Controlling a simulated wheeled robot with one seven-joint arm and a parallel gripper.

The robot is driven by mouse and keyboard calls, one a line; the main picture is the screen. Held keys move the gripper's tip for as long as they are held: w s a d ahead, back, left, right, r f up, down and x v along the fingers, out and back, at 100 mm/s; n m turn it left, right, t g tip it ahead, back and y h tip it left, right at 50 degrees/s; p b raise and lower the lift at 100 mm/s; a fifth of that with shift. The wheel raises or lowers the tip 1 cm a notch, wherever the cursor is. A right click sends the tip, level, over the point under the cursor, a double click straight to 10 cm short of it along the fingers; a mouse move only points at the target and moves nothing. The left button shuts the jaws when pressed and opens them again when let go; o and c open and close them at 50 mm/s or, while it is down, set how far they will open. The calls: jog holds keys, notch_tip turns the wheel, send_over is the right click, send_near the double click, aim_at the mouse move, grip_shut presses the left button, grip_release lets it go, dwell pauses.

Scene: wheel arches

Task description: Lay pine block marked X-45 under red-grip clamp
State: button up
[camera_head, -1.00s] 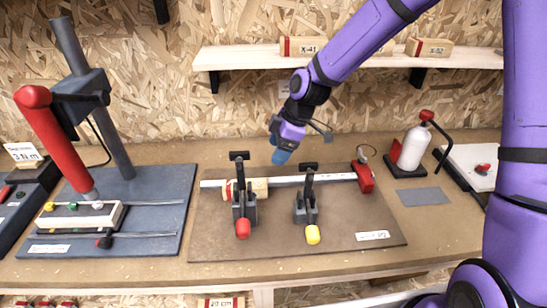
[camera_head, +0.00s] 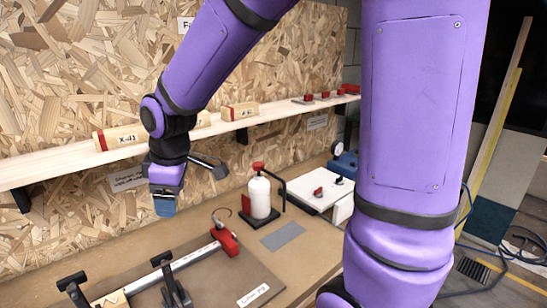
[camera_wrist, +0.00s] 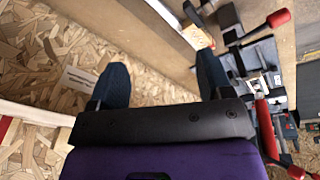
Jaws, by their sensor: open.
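My gripper (camera_head: 165,207) hangs in front of the shelf, above the bench, empty. In the wrist view its two blue fingertips (camera_wrist: 162,78) are spread apart with nothing between them. On the shelf stand a pine block marked X-41 (camera_head: 122,136), a second block partly hidden behind my arm (camera_head: 203,119), and a third block (camera_head: 240,111) whose mark is too small to read surely. I cannot read X-45 anywhere. The left clamp (camera_head: 73,287) is cut off at the bottom edge; its red grip is out of frame. A piece of wood (camera_head: 113,299) shows beside it.
The wooden shelf (camera_head: 60,166) runs along the wall.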

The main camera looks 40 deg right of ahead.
jog(key=s+d+r+m+t, duration=0.1)
jog(key=s+d+r+m, duration=0.4)
jog(key=s, duration=0.4)
jog(key=s+d+r+m+t, duration=0.1)
jog(key=s+d+r+m, duration=0.4)
jog(key=s, duration=0.5)
jog(key=shift+s+d+r+m+t+h, duration=0.2)
jog(key=shift+d+r+m+t+h, duration=0.25)
jog(key=shift+r, duration=0.2)
